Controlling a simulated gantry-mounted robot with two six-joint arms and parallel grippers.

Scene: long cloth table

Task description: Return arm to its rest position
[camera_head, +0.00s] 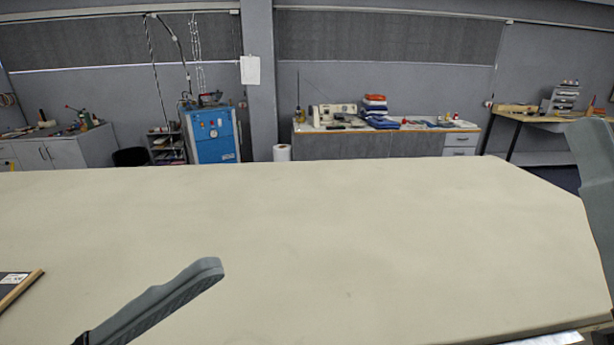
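A grey finger of my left gripper (185,290) reaches in from the bottom left, above the cloth table (330,230). Its rounded tip points up and to the right, and its underside is ribbed. Only one finger shape shows clearly, so I cannot tell whether the gripper is open. Nothing shows at its tip. A grey part of my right gripper (594,160) stands at the right edge, cut off by the frame. Its fingers cannot be told apart.
A dark, wood-edged item with a white label (18,285) lies at the table's left edge. The rest of the tabletop is bare. Beyond it stand a blue cabinet (212,135), a white paper roll (282,153) and a workbench with folded cloths (378,112).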

